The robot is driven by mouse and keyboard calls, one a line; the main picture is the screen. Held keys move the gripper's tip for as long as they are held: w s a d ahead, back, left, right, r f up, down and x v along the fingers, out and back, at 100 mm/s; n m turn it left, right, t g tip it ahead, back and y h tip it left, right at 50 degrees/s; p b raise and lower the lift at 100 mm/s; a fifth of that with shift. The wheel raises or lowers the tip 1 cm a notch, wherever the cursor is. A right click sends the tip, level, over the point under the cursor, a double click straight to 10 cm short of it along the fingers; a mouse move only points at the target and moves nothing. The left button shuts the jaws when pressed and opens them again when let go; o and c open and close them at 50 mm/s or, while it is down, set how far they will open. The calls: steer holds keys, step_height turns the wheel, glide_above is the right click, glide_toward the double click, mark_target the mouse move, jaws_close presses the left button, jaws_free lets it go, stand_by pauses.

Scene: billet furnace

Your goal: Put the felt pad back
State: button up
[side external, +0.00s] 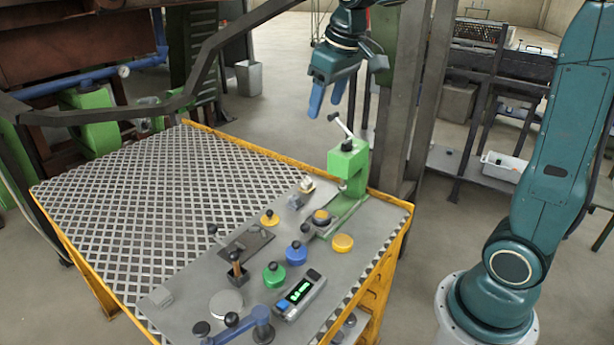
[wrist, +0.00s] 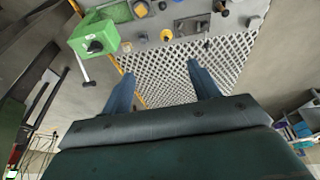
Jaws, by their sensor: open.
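My gripper (side external: 326,108) is open and empty, held high above the back edge of the work table, behind the green press. In the wrist view, its two blue fingers (wrist: 160,72) are apart with only the table's lattice surface far below between them. I cannot tell for sure which piece is the felt pad. Neither is near my gripper.
The green press (side external: 347,165) with a lever stands at the panel's back right; it also shows in the wrist view (wrist: 95,35). Blue (side external: 296,254) and green (side external: 274,275) knobbed pieces, a display box (side external: 301,294) and a blue tool (side external: 250,324) crowd the panel. The lattice area (side external: 130,200) is clear.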

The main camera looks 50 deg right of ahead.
steer(key=s+a+f+t, duration=0.1)
steer(key=s+a+f, duration=0.1)
steer(key=s, duration=0.8)
steer(key=s+a+f+t, duration=0.1)
steer(key=s+a, duration=0.3)
steer(key=s, duration=0.7)
steer(key=shift+a+f+y, duration=0.3)
steer(key=shift+a+f, duration=0.1)
steer(key=shift+f, duration=0.2)
